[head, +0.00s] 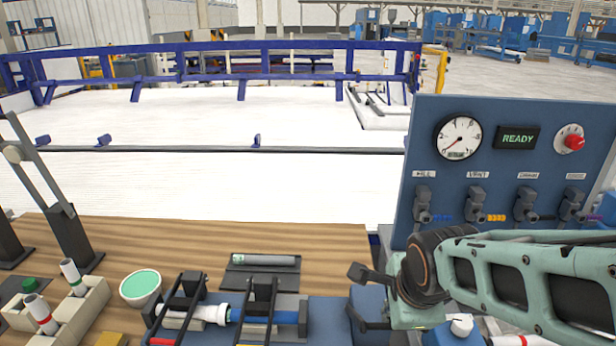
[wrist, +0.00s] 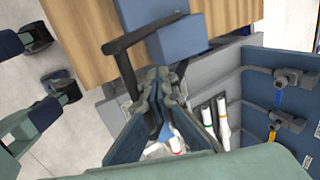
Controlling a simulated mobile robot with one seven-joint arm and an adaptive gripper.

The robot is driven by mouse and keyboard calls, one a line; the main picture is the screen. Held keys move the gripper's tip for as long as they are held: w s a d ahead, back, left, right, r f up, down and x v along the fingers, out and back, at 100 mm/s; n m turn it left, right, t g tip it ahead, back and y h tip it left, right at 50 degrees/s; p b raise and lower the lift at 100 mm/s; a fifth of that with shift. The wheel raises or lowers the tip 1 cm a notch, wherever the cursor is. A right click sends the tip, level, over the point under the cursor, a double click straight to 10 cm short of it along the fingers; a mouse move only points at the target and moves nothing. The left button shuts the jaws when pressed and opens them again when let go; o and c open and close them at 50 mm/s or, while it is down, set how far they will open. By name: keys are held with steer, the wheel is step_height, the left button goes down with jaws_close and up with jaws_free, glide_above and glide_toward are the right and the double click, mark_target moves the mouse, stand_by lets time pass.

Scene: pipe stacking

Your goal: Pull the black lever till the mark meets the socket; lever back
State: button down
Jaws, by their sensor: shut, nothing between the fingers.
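The black lever (wrist: 146,32) shows in the wrist view as a dark crossbar with an arm running down beside my gripper (wrist: 162,82). In the head view, dark lever parts (head: 372,273) show beside a blue block, partly hidden by my arm. My gripper is shut and empty; its fingertips are close to the lever arm, and I cannot tell whether they touch. On the bench fixture, a white socket-like fitting (head: 212,314) lies left of a blue pipe (head: 284,317), under black clamp frames. The mark is too small to make out.
A blue panel (head: 403,190) with a gauge, a READY display and a red knob stands at the right. A bowl (head: 141,287) and a beige holder (head: 90,308) with pipe pieces are at the left. Bare wooden bench top (head: 200,245) lies behind the fixture.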

steer(key=shift+s+f+b, duration=0.5)
steer(key=shift+f, duration=0.05)
stand_by(0.9)
steer(key=shift+r, duration=0.1)
steer(key=w+p+v, duration=0.1)
steer(key=p+v, duration=0.4)
steer(key=v, duration=0.3)
steer(key=shift+r, duration=0.55)
stand_by(0.3)
